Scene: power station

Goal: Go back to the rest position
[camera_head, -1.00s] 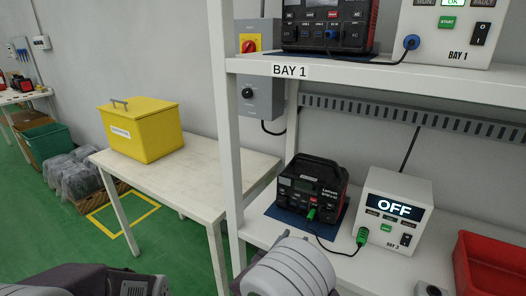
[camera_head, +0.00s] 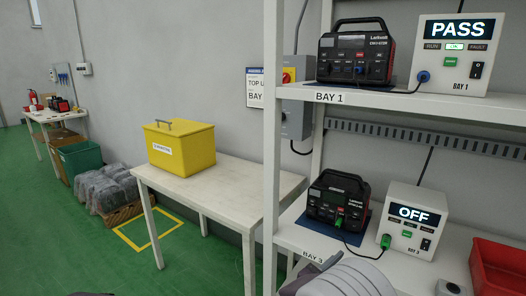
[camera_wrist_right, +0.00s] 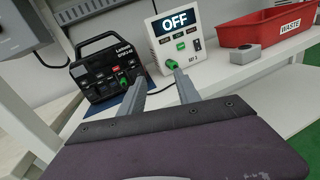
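My right gripper (camera_wrist_right: 158,76) shows in the right wrist view with its two fingers apart and nothing between them. It points toward the lower shelf, where a black power station (camera_head: 338,198) sits on a blue mat beside a white tester (camera_head: 411,219) reading OFF. A green plug (camera_wrist_right: 172,64) on the tester lies behind the right fingertip in that view; I cannot tell the gap. A grey rounded part of my arm covers the bottom of the head view. My left gripper is not in view.
The white rack post (camera_head: 271,150) stands close by. A second power station (camera_head: 355,52) and a tester reading PASS (camera_head: 455,55) are on the upper shelf. A red bin (camera_head: 497,268) is at right. A yellow box (camera_head: 181,149) stands on a white table (camera_head: 225,178).

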